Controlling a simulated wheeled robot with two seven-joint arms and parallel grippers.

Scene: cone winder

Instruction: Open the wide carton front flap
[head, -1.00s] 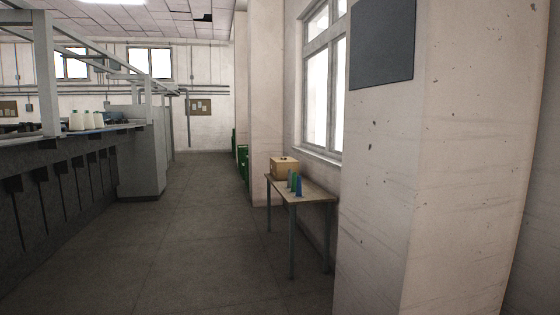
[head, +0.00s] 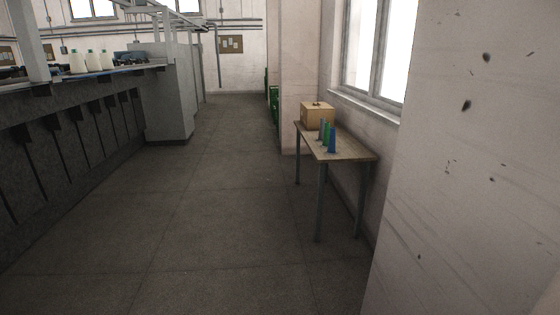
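A tan carton (head: 318,116) stands at the far end of a small table (head: 352,150) against the right wall, below the window. It is some way off. A small dark mark shows on its top. I cannot make out its front flap at this distance. Neither of my grippers shows in the head view.
Blue and green cones (head: 329,137) stand on the table in front of the carton. A long grey machine (head: 70,150) with white cones (head: 92,61) runs along the left. A wall pillar (head: 465,190) juts out at near right. The aisle floor (head: 200,220) between is clear.

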